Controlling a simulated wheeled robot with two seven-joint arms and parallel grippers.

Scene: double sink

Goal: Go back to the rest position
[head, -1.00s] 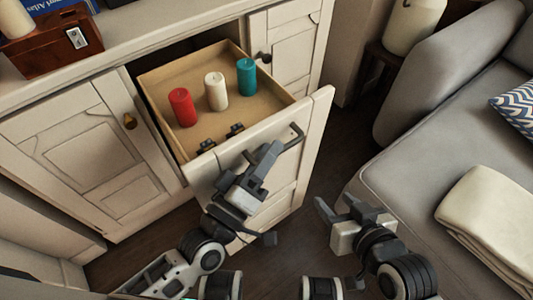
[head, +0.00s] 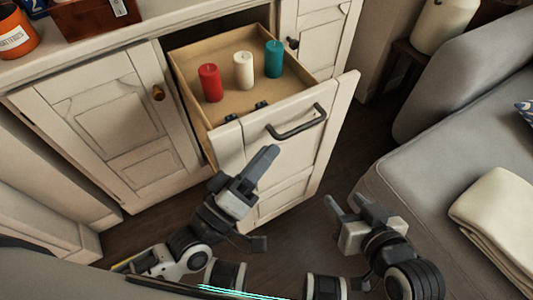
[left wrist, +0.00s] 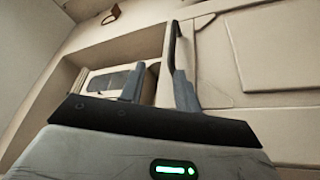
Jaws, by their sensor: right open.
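The open drawer (head: 228,140) sticks out of the cream cabinet. In it stand a red candle (head: 210,84), a white candle (head: 243,70) and a teal candle (head: 274,60), all upright. My left gripper (head: 245,166) is in front of the drawer front, below and apart from the dark drawer handle (head: 297,124). My right gripper (head: 346,203) is open and empty over the floor, right of the drawer.
The grey sofa (head: 440,165) with a folded cream blanket (head: 500,210) is on the right. Dark floor (head: 345,160) lies free between drawer and sofa. An orange jar (head: 16,36) and a brown box (head: 88,18) stand on the cabinet top.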

